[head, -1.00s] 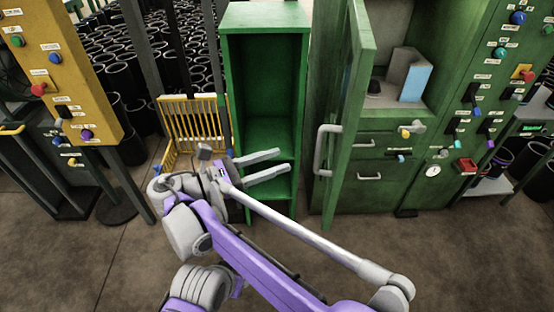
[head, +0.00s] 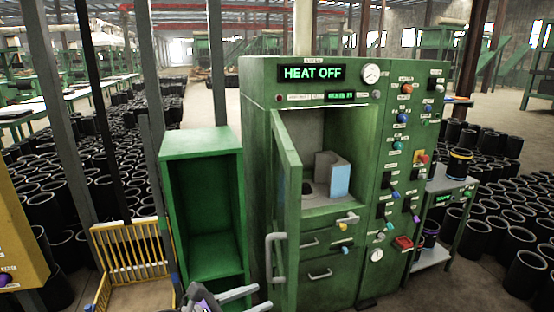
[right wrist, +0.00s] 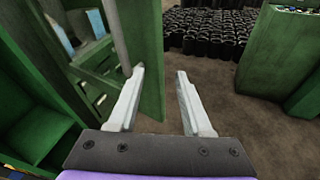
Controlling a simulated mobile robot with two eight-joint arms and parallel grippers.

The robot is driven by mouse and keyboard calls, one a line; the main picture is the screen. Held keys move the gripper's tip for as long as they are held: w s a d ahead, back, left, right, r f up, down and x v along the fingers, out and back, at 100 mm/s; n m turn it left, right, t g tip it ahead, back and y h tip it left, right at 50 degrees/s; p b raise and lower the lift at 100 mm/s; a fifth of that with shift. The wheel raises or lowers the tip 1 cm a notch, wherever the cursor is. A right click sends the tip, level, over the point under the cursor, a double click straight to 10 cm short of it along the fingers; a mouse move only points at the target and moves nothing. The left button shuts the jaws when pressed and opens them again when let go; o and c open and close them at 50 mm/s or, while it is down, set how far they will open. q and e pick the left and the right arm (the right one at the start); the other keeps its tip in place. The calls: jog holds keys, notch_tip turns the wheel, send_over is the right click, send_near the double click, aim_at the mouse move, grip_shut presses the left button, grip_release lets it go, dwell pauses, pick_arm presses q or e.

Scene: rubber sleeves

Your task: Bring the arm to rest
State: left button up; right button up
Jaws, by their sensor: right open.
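My right gripper (head: 250,299) shows at the bottom of the head view, in front of the lower part of the green open cabinet (head: 202,140). It is open, and no object shows between its fingers. The right wrist view shows both pale fingers (right wrist: 157,100) spread apart, with the green door's edge beyond the left finger and bare floor between and past them. Most of the right arm is below the head view. My left gripper is not in view.
A green machine (head: 270,100) reads HEAT OFF, and its door (head: 287,200) stands open with a grey handle. A yellow wire rack (head: 130,255) stands left of the cabinet. A grey shelf (head: 435,258) stands to the right. Black sleeves (head: 500,215) cover much of the floor.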

jog(key=s+d+f+m+g+y+p, duration=0.1)
jog(key=s+d+f+m+g+y, duration=0.2)
jog(key=d, duration=0.6)
jog(key=s+d+f+m+g+y, duration=0.1)
jog(key=s+d+f+m, duration=0.1)
jog(key=d+f+m, duration=0.45)
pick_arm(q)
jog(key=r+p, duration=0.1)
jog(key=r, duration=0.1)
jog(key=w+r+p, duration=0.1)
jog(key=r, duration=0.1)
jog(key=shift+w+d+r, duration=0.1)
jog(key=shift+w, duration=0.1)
pick_arm(e)
jog(key=s+d+f+m+y, duration=0.2)
jog(key=s+d+m+y, duration=0.1)
jog(key=s+m, duration=0.4)
jog(key=s+d+f+m+y, duration=0.3)
jog(key=s+d+m+y, duration=0.1)
jog(key=s+m, duration=0.3)
jog(key=shift+s+d+m+y, duration=0.2)
jog(key=shift+m+y, duration=0.15)
jog(key=shift+y, duration=0.25)
jog(key=shift+f, duration=0.15)
